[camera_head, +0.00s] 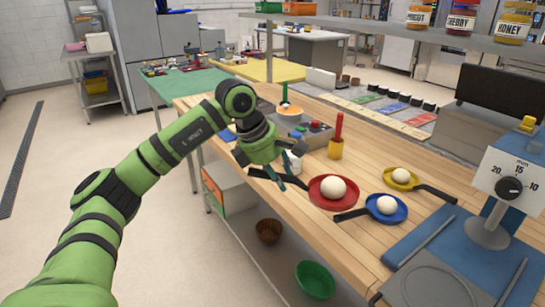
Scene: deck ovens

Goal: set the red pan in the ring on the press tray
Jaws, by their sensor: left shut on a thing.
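The red pan (313,193) holds a white dough ball (333,188) and is at the front edge of the wooden table, its black handle pointing left. My left gripper (284,180) is shut on this handle, which its fingers partly hide. I cannot tell whether the pan rests on the table or is just above it. The blue press tray (418,236) lies at the right front, with a round grey ring outline (434,288) at its near side, cut by the picture's bottom edge. The ring looks empty. My right gripper is not in view.
A blue pan (399,214) and a yellow pan (387,177), each with a white ball, stand between the red pan and the tray. A press with a dial (510,187) stands on the right.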

